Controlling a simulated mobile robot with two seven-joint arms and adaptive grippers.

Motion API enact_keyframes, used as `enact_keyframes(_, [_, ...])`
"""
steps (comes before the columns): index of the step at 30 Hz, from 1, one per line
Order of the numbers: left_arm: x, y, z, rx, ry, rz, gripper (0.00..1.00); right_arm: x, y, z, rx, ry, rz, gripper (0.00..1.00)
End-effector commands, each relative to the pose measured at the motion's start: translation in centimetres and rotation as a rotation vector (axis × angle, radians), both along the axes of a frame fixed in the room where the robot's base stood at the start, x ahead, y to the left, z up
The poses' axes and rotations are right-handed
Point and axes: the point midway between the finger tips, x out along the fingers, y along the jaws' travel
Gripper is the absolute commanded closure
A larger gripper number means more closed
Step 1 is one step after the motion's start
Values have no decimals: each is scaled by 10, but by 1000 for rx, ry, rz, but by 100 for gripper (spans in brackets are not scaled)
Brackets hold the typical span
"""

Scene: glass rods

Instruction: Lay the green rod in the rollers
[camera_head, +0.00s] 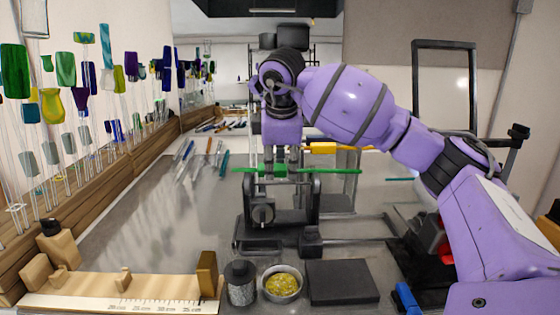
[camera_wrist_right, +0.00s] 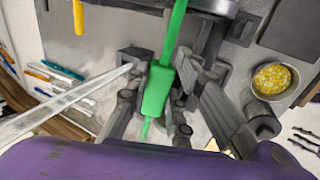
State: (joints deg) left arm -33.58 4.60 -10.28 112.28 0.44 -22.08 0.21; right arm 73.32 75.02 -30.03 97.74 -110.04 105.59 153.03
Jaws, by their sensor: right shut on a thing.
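The green rod (camera_head: 335,171) lies level, left to right, across the top of the dark roller stand (camera_head: 312,200) in the head view. My right gripper (camera_head: 281,168) points down over the stand and is shut on the green rod. In the right wrist view the rod (camera_wrist_right: 173,35) runs up from its wider green part, between the fingers (camera_wrist_right: 160,75). I cannot tell whether the rod touches the rollers, since the fingers and stand overlap there. My left gripper is not in view.
A yellow-orange rod (camera_head: 345,148) lies behind the stand. Several tools (camera_head: 186,160) lie to the left. In front are a dark jar (camera_head: 240,284), a bowl of yellow bits (camera_head: 282,283), a dark block (camera_head: 342,282) and a wooden ruler board (camera_head: 90,302). Hanging coloured glass lines the left wall.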

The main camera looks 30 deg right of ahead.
Motion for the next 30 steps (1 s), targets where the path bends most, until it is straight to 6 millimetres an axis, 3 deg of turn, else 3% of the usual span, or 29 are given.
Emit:
enact_keyframes(10, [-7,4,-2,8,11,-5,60,-1,0,-3,1,5,-1,100])
enact_keyframes(11, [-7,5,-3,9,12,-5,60,-1,0,-4,1,5,-1,75])
enact_keyframes(15, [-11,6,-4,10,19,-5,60,-1,0,-3,1,4,0,57])
enact_keyframes(21, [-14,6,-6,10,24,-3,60,0,0,-3,1,3,0,57])
enact_keyframes(25, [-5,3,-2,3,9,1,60,-1,1,-1,1,2,0,57])
enact_keyframes(30, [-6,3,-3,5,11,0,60,-6,5,18,1,-2,1,57])
